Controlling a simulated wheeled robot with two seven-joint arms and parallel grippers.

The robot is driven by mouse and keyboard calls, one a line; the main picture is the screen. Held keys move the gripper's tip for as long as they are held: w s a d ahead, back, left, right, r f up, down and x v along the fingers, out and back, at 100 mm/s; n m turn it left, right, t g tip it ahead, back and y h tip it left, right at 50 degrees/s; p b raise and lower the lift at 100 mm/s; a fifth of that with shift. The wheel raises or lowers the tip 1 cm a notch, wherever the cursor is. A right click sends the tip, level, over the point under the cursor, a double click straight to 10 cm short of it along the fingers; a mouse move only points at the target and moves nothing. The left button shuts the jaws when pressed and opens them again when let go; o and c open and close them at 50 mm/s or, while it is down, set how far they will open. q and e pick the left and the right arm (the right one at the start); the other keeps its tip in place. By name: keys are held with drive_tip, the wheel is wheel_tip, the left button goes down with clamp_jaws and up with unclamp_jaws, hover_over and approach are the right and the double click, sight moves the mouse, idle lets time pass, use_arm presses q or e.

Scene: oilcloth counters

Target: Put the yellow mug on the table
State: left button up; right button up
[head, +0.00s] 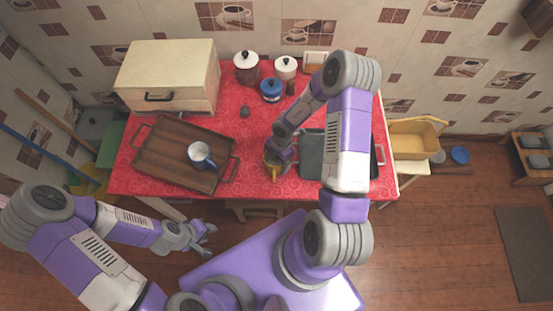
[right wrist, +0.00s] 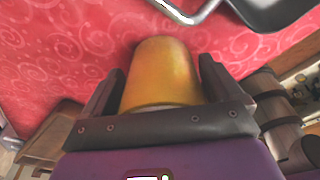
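The yellow mug (head: 271,166) is over the red-covered table (head: 225,115), near its front edge, partly hidden by my right gripper. In the right wrist view the mug (right wrist: 162,72) sits between the two fingers of my right gripper (right wrist: 160,90), which close against its sides. The red cloth shows beyond it; whether the mug touches the cloth I cannot tell. My left gripper (head: 204,238) is open and empty, in front of the table and below its front edge at the left.
A wooden tray (head: 165,165) with a blue-and-white mug (head: 201,156) lies at the left. A grey tray (head: 312,160) is right of my right gripper. The cloth between is mostly clear.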

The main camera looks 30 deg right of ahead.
drive_tip(key=shift+o, duration=0.3)
wheel_tip(320, 180, up, 12)
drive_tip(key=d+p, duration=0.2)
drive_tip(key=p, duration=0.1)
drive_tip(key=shift+w, duration=0.15)
drive_tip(key=shift+f, duration=0.1)
idle(0.4)
